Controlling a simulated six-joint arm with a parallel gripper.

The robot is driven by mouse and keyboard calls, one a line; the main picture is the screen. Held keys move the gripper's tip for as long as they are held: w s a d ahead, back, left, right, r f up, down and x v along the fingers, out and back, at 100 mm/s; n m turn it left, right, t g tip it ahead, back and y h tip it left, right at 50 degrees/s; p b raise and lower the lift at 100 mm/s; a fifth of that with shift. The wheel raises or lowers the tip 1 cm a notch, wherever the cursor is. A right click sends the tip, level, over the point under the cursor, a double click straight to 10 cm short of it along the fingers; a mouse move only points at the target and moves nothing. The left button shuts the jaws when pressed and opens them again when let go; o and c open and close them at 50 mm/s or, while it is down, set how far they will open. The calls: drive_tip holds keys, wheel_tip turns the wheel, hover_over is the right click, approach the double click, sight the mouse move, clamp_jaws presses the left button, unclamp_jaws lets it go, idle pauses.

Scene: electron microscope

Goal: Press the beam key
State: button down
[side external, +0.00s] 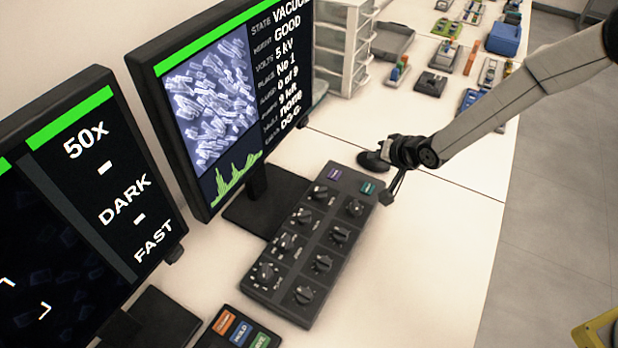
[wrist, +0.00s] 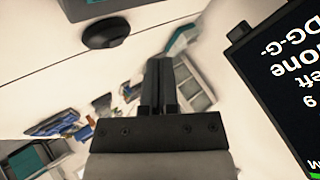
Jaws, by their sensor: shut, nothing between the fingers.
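The dark control panel (side external: 325,240) lies on the white table with two columns of knobs. At its far end are a purple key (side external: 334,174) and a teal-green key (side external: 368,188). Their labels are too small to read, so I cannot tell which is the beam key. My gripper (side external: 386,201) is shut and empty, its tips at the panel's far right corner, just right of the teal-green key. I cannot tell whether they touch anything. In the wrist view my gripper (wrist: 160,75) shows closed fingers; neither key is clearly seen there.
A large monitor (side external: 215,100) and a second screen (side external: 75,210) stand left of the panel. A small pad with orange, blue and green keys (side external: 240,333) lies in front. A black mouse (side external: 372,161) sits behind my gripper.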

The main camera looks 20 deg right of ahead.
sight(364, 185)
drive_tip(key=shift+f, duration=4.05)
drive_tip(key=shift+f, duration=0.15)
drive_tip(key=shift+f, duration=0.25)
drive_tip(key=shift+f, duration=0.45)
drive_tip(key=shift+r, duration=0.85)
drive_tip(key=shift+r, duration=0.15)
drive_tip(key=shift+r, duration=2.35)
